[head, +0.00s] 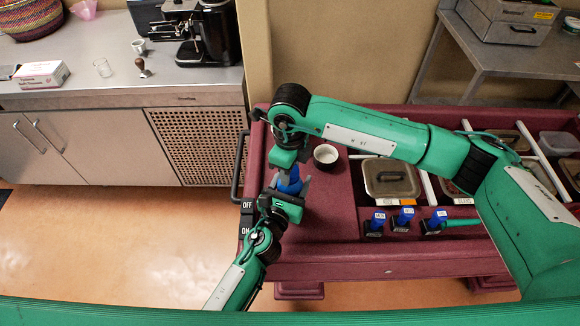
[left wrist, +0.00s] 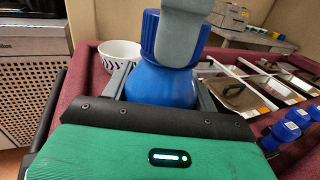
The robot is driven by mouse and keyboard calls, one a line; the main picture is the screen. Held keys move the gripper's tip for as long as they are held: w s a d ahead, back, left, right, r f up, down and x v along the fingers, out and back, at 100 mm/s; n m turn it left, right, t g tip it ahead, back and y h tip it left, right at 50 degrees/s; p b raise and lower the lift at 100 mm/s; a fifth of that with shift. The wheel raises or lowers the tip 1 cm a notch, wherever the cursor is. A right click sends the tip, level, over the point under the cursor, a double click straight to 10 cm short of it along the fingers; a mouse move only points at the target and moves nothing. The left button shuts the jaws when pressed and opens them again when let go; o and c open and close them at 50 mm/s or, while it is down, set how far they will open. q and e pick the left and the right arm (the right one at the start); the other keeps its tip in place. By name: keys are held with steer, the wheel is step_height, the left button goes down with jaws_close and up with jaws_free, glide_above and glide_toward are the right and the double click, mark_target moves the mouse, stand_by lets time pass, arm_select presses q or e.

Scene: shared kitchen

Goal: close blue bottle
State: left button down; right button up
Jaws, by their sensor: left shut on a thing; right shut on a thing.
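The blue bottle (head: 289,186) is upright at the left end of the maroon cart. My left gripper (left wrist: 160,88) is shut around its body, one finger on each side. A darker blue ribbed cap (left wrist: 151,34) sits at the top of the bottle, directly over its shoulder. My right gripper (head: 287,166) comes from above and is shut on the cap; its grey finger (left wrist: 183,35) covers much of the cap in the left wrist view. Whether the cap is fully seated on the thread is hidden.
A white bowl (head: 326,155) stands on the cart (head: 335,220) behind the bottle; it also shows in the left wrist view (left wrist: 118,52). A counter (head: 120,90) is at the back left.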

steer(key=m, duration=0.4)
steer(key=shift+m, duration=0.4)
steer(key=m, duration=0.4)
steer(key=o, duration=1.1)
steer(key=shift+r, duration=0.1)
steer(key=shift+r, duration=2.2)
steer(key=shift+c, duration=0.5)
